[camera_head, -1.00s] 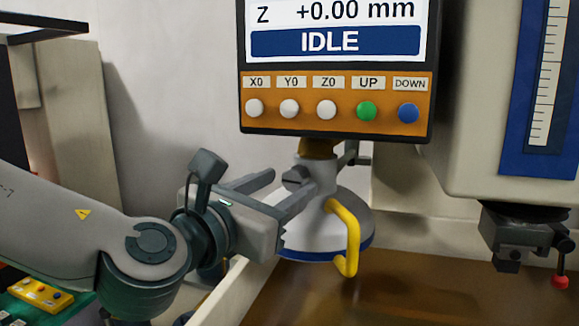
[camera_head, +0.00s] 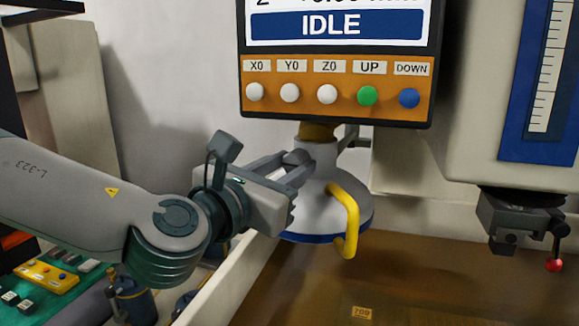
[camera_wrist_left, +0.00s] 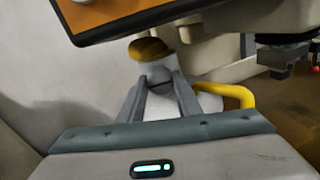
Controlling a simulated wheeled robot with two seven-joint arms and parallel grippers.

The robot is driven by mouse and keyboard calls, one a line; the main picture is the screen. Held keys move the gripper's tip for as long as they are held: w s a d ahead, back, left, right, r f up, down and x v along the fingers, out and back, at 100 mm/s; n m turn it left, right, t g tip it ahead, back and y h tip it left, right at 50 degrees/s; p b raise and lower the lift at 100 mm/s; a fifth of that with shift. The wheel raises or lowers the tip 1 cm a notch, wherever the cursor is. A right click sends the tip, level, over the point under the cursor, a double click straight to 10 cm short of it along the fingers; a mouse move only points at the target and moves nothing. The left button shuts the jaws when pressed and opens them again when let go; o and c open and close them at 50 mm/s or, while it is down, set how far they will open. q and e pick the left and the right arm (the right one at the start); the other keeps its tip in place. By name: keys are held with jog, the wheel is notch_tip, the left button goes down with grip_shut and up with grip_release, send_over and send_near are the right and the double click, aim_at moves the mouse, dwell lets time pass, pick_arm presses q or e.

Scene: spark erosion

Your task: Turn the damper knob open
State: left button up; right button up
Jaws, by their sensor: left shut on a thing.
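The damper knob (camera_head: 297,157) is a small dark grey knob on the neck of a white bell-shaped hood (camera_head: 322,211) with a blue rim and a yellow handle (camera_head: 350,226). My left gripper (camera_head: 296,168) is at the knob, its two fingers closed in around it. In the left wrist view the knob (camera_wrist_left: 159,75) shows a slot and sits between the fingertips of my left gripper (camera_wrist_left: 160,84). The fingers hide part of the knob. My right gripper is not in view.
The control panel (camera_head: 335,88) with coloured buttons hangs just above the gripper. The yellow handle stands just to the right. A machine head (camera_head: 522,214) with a red-tipped probe is at the right. The brown tank floor (camera_head: 400,285) below is mostly bare.

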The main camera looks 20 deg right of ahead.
pick_arm(q)
jog(key=shift+f+n+b, duration=0.15)
jog(key=shift+n+b, duration=0.45)
jog(key=shift+b, duration=0.45)
jog(key=shift+o, duration=0.2)
jog(key=n+b, duration=0.6)
jog(key=b, duration=0.2)
jog(key=shift+f+n, duration=0.1)
jog(key=shift+n, duration=0.2)
jog(key=n+b, duration=0.4)
jog(key=n, duration=0.1)
jog(key=shift+b, duration=0.35)
jog(key=shift+c, duration=0.2)
jog(key=n+b, duration=0.2)
jog(key=n, duration=0.1)
jog(key=shift+n, duration=0.3)
jog(key=shift+r+n+b, duration=0.2)
jog(key=shift+n+b, duration=0.25)
jog(key=shift+n, duration=0.15)
jog(key=shift+r+n, duration=0.1)
jog(key=shift+n, duration=0.2)
jog(key=o, duration=1.1)
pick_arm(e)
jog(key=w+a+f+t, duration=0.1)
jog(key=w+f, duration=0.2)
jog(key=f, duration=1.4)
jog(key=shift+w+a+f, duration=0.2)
